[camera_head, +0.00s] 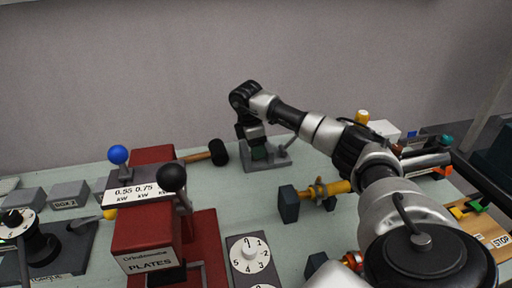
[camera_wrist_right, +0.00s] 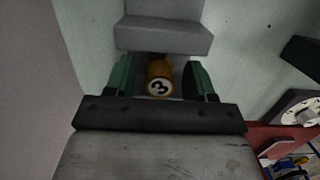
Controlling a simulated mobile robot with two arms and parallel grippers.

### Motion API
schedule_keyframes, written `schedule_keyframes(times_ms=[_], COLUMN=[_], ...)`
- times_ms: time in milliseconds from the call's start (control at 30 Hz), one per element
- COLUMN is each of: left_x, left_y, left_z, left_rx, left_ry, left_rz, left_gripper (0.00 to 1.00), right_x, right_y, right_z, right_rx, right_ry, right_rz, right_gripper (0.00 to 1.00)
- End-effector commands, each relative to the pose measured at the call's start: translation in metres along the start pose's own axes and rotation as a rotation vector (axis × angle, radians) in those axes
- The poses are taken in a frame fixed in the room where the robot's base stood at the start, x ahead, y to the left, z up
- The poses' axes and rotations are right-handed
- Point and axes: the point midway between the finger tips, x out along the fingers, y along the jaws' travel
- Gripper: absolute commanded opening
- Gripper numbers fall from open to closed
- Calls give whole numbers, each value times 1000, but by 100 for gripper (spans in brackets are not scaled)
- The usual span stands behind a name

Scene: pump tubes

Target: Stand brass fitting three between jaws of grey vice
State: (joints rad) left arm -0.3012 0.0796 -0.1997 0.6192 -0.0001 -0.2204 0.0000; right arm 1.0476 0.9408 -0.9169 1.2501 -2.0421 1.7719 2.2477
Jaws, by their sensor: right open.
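Brass fitting three (camera_wrist_right: 159,79) shows in the right wrist view with its round end, marked 3, facing the camera. My right gripper (camera_wrist_right: 160,80) is open, with one green finger on each side of the fitting and visible gaps between. A grey block of the vice (camera_wrist_right: 165,38) is just beyond the fitting in that view. In the head view the grey vice (camera_head: 281,158) stands on the bench at the back, and my right gripper (camera_head: 254,147) is down at it. The fitting is hidden there. I cannot tell how deep it sits between the jaws. My left gripper is not in view.
A mallet (camera_head: 205,155) lies left of the vice. A red machine (camera_head: 147,233) with knobbed levers stands at front left. A brass pipe piece (camera_head: 325,189) sits on dark blocks to the right. A numbered dial (camera_head: 249,254) is in front. The wall is close behind.

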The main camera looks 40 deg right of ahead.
Motion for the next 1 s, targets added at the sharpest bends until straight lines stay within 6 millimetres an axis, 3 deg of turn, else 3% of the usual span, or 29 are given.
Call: schedule_keyframes(times_ms=[500,700,1000], left_x=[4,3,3], left_y=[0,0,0], left_z=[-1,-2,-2], left_rx=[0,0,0], left_ry=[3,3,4], left_rz=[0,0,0], left_gripper=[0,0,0], right_x=[-101,-115,-116], right_y=[0,0,0], right_z=[0,0,0], right_rx=[0,0,0], right_ry=[3,2,1], right_rz=[3,2,1], right_gripper=[54,54,54])
